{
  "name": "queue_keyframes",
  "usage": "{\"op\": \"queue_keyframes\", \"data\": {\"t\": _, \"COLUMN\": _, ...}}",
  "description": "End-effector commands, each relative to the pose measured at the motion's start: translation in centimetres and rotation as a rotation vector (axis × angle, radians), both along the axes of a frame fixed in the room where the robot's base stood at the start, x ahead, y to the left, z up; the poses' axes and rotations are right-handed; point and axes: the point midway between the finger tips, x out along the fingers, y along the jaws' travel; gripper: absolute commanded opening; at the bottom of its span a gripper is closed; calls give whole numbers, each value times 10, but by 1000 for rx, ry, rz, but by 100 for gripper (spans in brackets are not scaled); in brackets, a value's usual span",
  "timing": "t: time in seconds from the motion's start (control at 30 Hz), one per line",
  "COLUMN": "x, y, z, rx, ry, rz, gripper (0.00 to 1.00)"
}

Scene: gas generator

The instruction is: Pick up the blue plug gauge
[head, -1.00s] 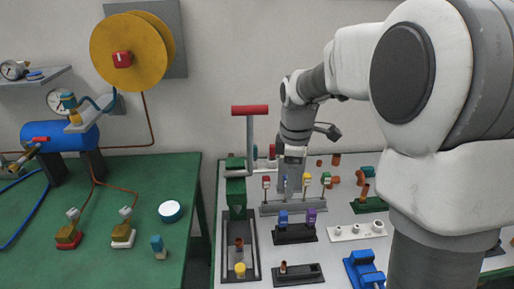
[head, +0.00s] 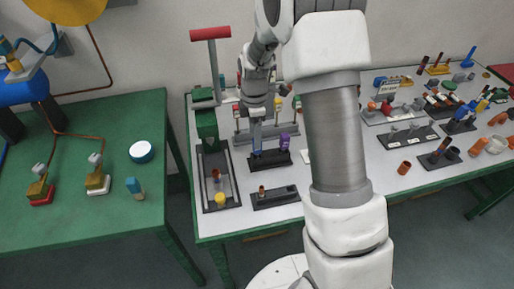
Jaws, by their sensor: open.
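The blue plug gauge (head: 258,153) stands in a dark holder (head: 268,166) on the white-topped bench, left of a purple gauge (head: 284,141). Only a small part of the blue gauge shows; my gripper hides the rest. My gripper (head: 257,143) points down, right over or around the blue gauge. It is open, but its fingers are small in the head view, and I cannot tell whether they touch the gauge.
A black tray (head: 235,192) with a red-handled press (head: 210,36) lies left of the holder. A dark block (head: 275,197) with a copper-coloured piece lies in front. More holders and loose parts fill the right side. A green table (head: 80,210) stands left.

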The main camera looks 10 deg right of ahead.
Motion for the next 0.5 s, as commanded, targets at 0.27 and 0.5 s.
{"op": "queue_keyframes", "data": {"t": 0.27, "x": 2, "y": -4, "z": -21, "rx": -1, "ry": 3, "rz": 1, "gripper": 70}}
{"op": "queue_keyframes", "data": {"t": 0.5, "x": 7, "y": -8, "z": -52, "rx": -1, "ry": 2, "rz": 1, "gripper": 70}}
